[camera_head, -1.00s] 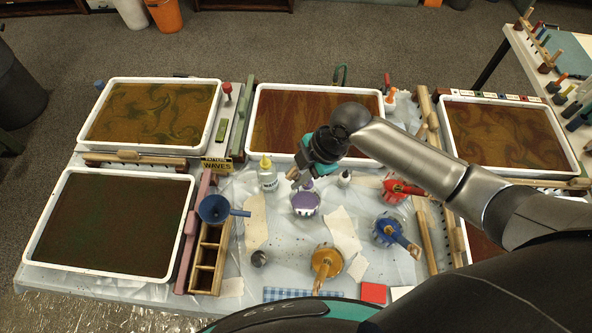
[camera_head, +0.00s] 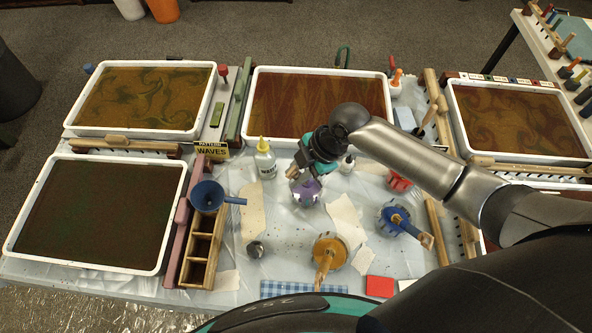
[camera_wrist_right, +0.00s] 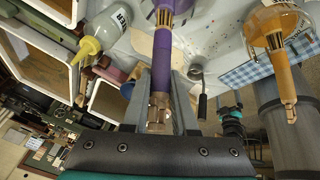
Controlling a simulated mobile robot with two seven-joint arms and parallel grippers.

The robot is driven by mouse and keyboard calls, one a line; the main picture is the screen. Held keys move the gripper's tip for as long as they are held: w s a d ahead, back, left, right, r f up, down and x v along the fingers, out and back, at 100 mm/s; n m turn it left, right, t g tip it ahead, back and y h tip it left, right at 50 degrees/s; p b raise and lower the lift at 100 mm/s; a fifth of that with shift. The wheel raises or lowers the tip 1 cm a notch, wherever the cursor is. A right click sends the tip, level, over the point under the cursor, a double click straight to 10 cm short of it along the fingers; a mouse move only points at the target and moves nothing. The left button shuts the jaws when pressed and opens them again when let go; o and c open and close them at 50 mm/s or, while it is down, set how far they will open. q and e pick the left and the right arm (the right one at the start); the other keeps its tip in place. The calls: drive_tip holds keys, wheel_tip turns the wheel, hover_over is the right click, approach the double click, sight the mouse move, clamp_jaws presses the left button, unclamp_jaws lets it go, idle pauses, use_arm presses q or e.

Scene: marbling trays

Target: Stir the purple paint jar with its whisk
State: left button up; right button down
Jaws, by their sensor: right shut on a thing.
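The purple paint jar (camera_head: 307,195) stands on the plastic-covered table in the head view, partly covered by my right gripper and wrist. My right gripper (camera_head: 295,172) is right above the jar's rim. In the right wrist view the gripper (camera_wrist_right: 161,105) is shut on the lower end of the whisk's purple handle (camera_wrist_right: 163,55). The handle runs up the picture, away from the gripper.
A water bottle (camera_head: 265,160) stands left of the purple jar. Orange (camera_head: 330,250), blue (camera_head: 392,217) and red (camera_head: 398,184) jars stand to the front and right. White-rimmed trays surround these.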

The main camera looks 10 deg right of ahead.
drive_tip(key=shift+f+b, duration=1.6)
drive_tip(key=shift+f, duration=0.85)
